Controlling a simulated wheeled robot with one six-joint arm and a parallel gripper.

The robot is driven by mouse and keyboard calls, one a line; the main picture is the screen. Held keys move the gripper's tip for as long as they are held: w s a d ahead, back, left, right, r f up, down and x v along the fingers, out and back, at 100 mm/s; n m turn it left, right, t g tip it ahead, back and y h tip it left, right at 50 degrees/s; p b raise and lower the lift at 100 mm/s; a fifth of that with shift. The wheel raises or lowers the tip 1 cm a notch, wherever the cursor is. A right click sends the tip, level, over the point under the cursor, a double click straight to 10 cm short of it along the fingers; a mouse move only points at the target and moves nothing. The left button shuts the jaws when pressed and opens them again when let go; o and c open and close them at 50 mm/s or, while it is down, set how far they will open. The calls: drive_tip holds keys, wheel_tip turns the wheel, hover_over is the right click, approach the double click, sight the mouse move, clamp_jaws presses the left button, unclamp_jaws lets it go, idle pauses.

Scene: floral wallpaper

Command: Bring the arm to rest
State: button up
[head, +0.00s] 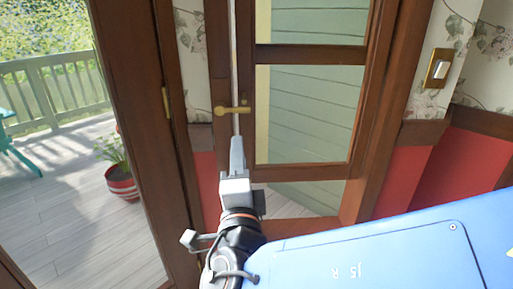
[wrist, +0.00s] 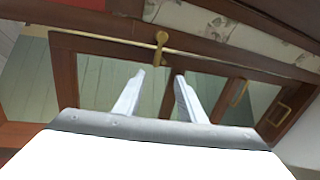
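My gripper (head: 237,150) points up and away in the head view, seen nearly edge-on, with its tip just below the brass door handle (head: 232,109). In the wrist view my gripper (wrist: 159,77) shows two pale fingers spread apart with nothing between them. The handle (wrist: 161,48) shows just beyond the fingertips there, not between them. The wood-framed glass door (head: 255,110) stands behind the gripper. My blue arm link fills the lower right of the head view. Whether the gripper touches the door cannot be told.
A dark wooden post (head: 140,120) stands left of the door. Beyond it lie a grey deck (head: 80,220), a green railing (head: 60,90) and a red-striped plant pot (head: 121,183). A brass light switch (head: 438,68) is on the floral wall at right, above red panelling (head: 465,165).

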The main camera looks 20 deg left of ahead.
drive_tip(key=w+d+f+m+g+h, duration=0.1)
drive_tip(key=w+d+f+m+h, duration=0.1)
drive_tip(key=w+d+m+h, duration=0.5)
drive_tip(key=w+d+f+m+h, duration=0.1)
drive_tip(key=w+d+m, duration=0.35)
drive_tip(key=d, duration=0.65)
drive_tip(key=d+f+m+g+h, duration=0.2)
drive_tip(key=d+m, duration=0.4)
drive_tip(key=d, duration=0.2)
drive_tip(key=d+f+m+g+h, duration=0.2)
drive_tip(key=d+f+m+h, duration=0.1)
drive_tip(key=d+m, duration=0.3)
drive_tip(key=s+d+f+m+g, duration=0.3)
drive_tip(key=d+m, duration=0.4)
drive_tip(key=d, duration=0.1)
drive_tip(key=s+d+f+m+g, duration=0.3)
drive_tip(key=s+d+m+g, duration=0.1)
drive_tip(key=d+m, duration=0.35)
drive_tip(key=s+d+f+m+g+y, duration=0.1)
drive_tip(key=s+m, duration=0.4)
drive_tip(key=m, duration=0.5)
drive_tip(key=s+d+f+m+y, duration=0.1)
drive_tip(key=s+f+m+y, duration=0.2)
drive_tip(key=m, duration=0.8)
drive_tip(key=s+y, duration=0.1)
drive_tip(key=s, duration=0.1)
drive_tip(key=shift+s+d+m+g, duration=0.15)
drive_tip(key=shift+s+m+g, duration=0.15)
drive_tip(key=shift+s+g, duration=0.1)
